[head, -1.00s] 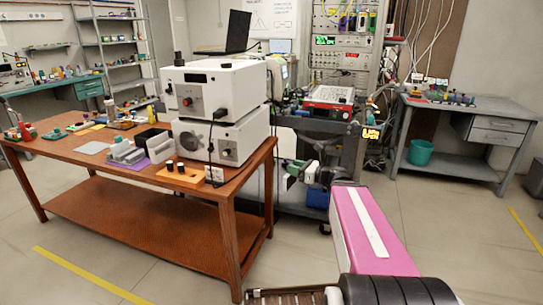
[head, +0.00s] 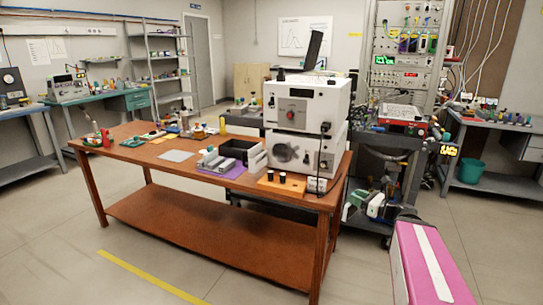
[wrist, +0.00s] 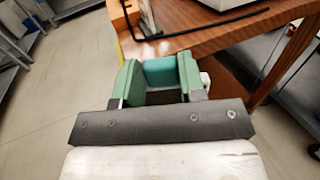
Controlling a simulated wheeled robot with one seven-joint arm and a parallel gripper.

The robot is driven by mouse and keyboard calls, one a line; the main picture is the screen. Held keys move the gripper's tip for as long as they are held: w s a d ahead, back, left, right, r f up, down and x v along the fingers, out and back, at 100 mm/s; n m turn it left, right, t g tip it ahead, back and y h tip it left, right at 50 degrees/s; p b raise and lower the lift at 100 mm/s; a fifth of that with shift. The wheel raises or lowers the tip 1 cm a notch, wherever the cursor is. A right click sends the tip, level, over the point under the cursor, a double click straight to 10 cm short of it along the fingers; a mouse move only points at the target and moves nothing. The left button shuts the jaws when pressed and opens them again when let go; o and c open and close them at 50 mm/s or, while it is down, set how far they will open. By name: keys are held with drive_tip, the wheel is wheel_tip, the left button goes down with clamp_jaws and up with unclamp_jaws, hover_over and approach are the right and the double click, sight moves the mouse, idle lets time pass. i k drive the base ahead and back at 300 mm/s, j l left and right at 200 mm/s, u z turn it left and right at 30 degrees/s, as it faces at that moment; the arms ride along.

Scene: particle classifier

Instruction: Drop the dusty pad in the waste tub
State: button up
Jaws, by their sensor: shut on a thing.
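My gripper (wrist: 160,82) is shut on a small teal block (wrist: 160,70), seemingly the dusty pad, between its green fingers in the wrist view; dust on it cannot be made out. A dark face shows below the teal one. In the head view my gripper (head: 352,206) is low by the right end of the wooden table, and the pad cannot be told apart there. A teal tub (head: 474,170), seemingly the waste tub, stands under the grey bench at the right, well apart from my gripper. Its inside is hidden.
The wooden table (head: 240,204) carries white instruments (head: 305,103) and small items; its edge (wrist: 215,38) is close beyond my gripper. A dark equipment cart (head: 385,150) stands behind my gripper. Open floor (head: 480,225) lies at the right, before the bench.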

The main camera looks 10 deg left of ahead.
sight(238, 155)
drive_tip(key=j+z, duration=0.15)
drive_tip(key=j, duration=0.25)
drive_tip(key=k+j+z, duration=0.15)
drive_tip(key=j, duration=0.25)
drive_tip(key=j+z, duration=0.15)
drive_tip(key=j, duration=0.25)
drive_tip(key=k+j+z, duration=0.15)
drive_tip(key=j, duration=0.25)
drive_tip(key=k+j+z, duration=0.15)
drive_tip(key=j, duration=0.2)
drive_tip(key=k+j+z, duration=0.15)
drive_tip(key=j, duration=0.2)
drive_tip(key=j+z, duration=0.15)
drive_tip(key=j, duration=0.3)
drive_tip(key=k+j+z, duration=0.15)
drive_tip(key=j, duration=0.3)
drive_tip(key=k+j+z, duration=0.15)
drive_tip(key=j, duration=0.25)
drive_tip(key=k+j+z, duration=0.15)
drive_tip(key=j, duration=0.3)
drive_tip(key=k+j+z, duration=0.15)
drive_tip(key=j, duration=0.25)
drive_tip(key=i, duration=0.05)
